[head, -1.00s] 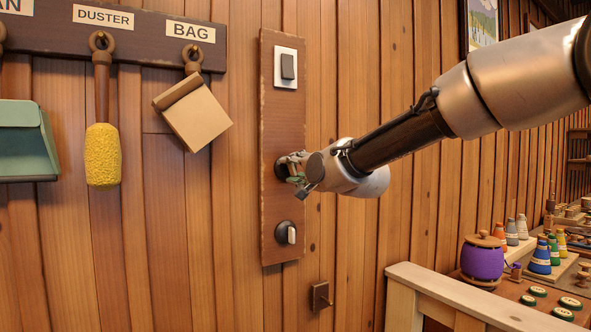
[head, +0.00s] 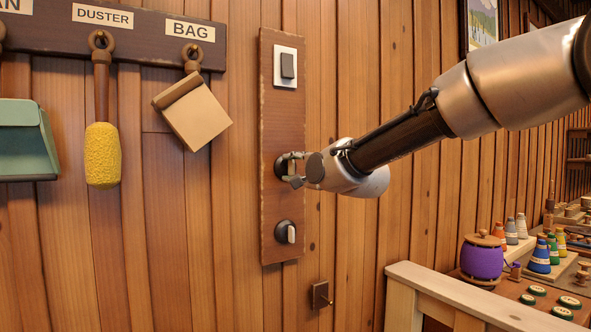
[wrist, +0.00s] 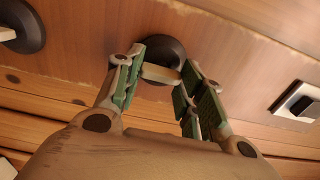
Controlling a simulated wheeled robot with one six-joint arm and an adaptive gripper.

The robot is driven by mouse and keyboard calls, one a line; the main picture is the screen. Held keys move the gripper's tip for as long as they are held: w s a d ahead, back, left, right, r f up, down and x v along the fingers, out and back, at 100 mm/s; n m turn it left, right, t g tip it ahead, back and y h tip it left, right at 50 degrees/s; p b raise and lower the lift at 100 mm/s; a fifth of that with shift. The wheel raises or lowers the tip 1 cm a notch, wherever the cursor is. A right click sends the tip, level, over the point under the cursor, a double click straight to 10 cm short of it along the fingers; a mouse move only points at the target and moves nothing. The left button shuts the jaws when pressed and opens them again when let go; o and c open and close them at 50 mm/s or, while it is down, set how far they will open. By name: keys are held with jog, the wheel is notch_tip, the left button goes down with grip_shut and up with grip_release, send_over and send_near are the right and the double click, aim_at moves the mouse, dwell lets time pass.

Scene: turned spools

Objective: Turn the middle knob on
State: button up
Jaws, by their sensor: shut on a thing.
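The middle knob (head: 280,168) is a dark round base on a brown wooden panel (head: 269,115), partly hidden by my gripper in the head view. In the wrist view its cream grip bar (wrist: 160,73) stands out from the dark base (wrist: 168,50). My gripper (head: 293,168) reaches it from the right, its green-padded fingers on either side of the bar and shut on it. The bar lies across between the fingers in the wrist view.
A white plate with a dark switch (head: 287,67) is above, and a lower knob (head: 290,234) with an upright cream bar is below. A bag (head: 192,115) and a yellow duster (head: 103,155) hang left. A wooden rail (head: 450,290) stands at lower right.

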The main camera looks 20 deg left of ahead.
jog(key=shift+f, duration=0.1)
jog(key=o, duration=1)
jog(key=shift+s+d, duration=0.1)
jog(key=shift+d, duration=0.05)
jog(key=v, duration=1.1)
jog(key=shift+s+d, duration=0.25)
